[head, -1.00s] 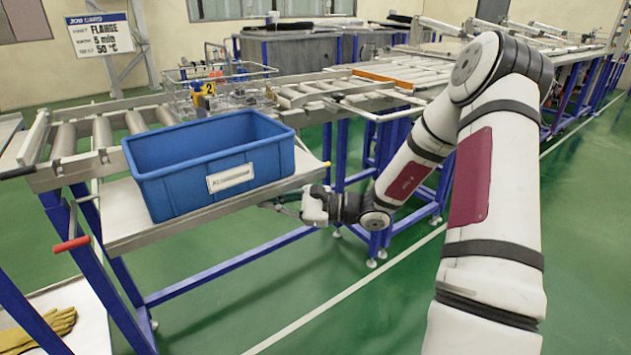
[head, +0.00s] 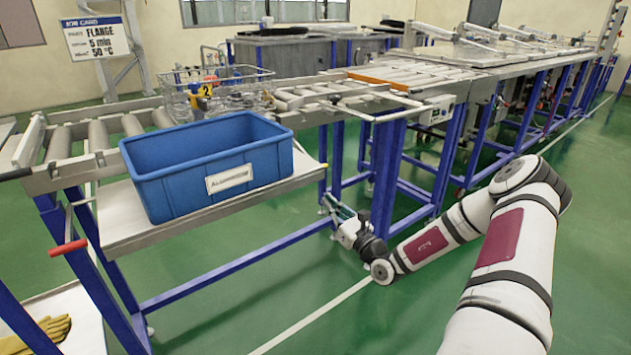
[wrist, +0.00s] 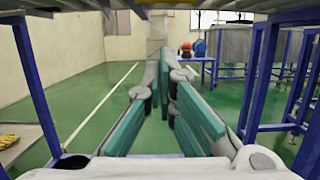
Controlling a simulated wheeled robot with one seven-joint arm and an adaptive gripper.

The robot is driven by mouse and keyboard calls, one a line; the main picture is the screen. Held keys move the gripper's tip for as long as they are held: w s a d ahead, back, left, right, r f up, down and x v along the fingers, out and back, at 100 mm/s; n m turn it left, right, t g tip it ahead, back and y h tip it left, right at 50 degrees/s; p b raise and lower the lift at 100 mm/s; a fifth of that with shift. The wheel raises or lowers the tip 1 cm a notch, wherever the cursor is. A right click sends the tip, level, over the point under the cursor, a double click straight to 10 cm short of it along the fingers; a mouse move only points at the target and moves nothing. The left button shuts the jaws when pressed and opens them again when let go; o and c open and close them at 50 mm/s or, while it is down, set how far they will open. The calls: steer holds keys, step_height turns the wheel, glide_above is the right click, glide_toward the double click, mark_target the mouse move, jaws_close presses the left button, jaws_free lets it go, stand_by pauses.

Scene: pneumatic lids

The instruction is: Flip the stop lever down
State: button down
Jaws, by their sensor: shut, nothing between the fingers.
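A lever with a red grip (head: 68,248) sticks out at the near left of the roller frame, roughly level. I cannot tell whether this is the stop lever. An orange bar (head: 377,83) lies across the rollers farther back. My gripper (head: 330,203) is low beside the blue legs, right of the tray shelf and below its level, well apart from the red grip and the orange bar. In the wrist view my gripper (wrist: 165,62) has its teal fingers together and empty. Neither lever nor bar can be made out in the wrist view.
A blue crate (head: 207,205) stands on the shelf (head: 118,228). A wire basket (head: 228,88) with parts sits on the rollers behind. Blue frame legs (head: 387,175) stand close to my gripper. Yellow gloves (head: 38,335) lie at the lower left. Green floor is clear in front.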

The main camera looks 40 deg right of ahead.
steer(key=shift+w, duration=0.1)
steer(key=w+r+b, duration=0.2)
steer(key=w+r, duration=0.3)
steer(key=w, duration=0.1)
steer(key=shift+w+b, duration=0.15)
steer(key=shift+b, duration=0.15)
stand_by(0.3)
steer(key=shift+a+r+p, duration=0.1)
steer(key=shift+p, duration=0.2)
